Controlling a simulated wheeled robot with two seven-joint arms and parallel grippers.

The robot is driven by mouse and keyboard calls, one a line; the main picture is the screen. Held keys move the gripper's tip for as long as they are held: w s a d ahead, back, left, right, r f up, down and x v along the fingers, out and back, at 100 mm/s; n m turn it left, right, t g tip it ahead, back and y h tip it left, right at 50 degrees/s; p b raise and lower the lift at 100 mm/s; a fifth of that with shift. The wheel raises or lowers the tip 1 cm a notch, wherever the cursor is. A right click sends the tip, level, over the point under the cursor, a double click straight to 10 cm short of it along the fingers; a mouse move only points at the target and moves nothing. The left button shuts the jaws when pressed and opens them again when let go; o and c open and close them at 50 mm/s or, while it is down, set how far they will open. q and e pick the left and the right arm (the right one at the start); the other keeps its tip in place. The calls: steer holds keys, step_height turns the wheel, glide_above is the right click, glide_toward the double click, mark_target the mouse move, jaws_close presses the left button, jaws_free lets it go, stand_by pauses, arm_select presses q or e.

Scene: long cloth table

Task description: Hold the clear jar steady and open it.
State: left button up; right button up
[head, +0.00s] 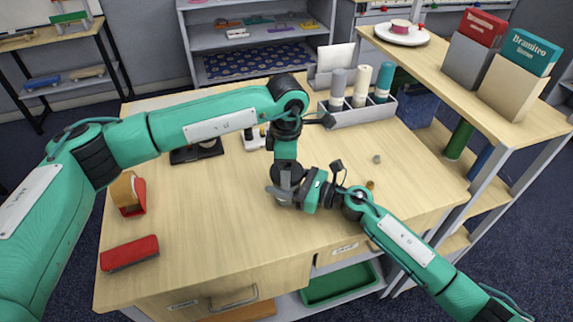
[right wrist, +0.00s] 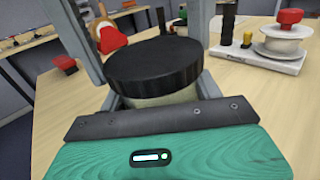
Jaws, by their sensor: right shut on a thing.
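The clear jar (right wrist: 155,98) has a wide black lid (right wrist: 155,68) and stands upright on the table. Its body shows only as a pale strip under the lid in the right wrist view. My right gripper (head: 290,194) comes in from the side and is shut on the jar's body below the lid. My left gripper (head: 285,180) points straight down over the jar. In the right wrist view its grey fingers hang on either side of the lid, with a gap showing at the left, so it looks open. In the head view the grippers hide most of the jar.
A red stapler (head: 130,253) and a tape dispenser (head: 130,194) lie at the left of the table (head: 215,225). A spool on a white base (right wrist: 270,60) stands behind the jar. A grey rack (head: 365,112) with bottles is at the back.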

arm_select(q)
steer(key=n, duration=1.2)
steer(key=shift+n, duration=0.3)
steer(key=n, duration=1.2)
steer(key=shift+r, duration=0.1)
steer(key=shift+r, duration=0.15)
steer(key=shift+r, duration=0.95)
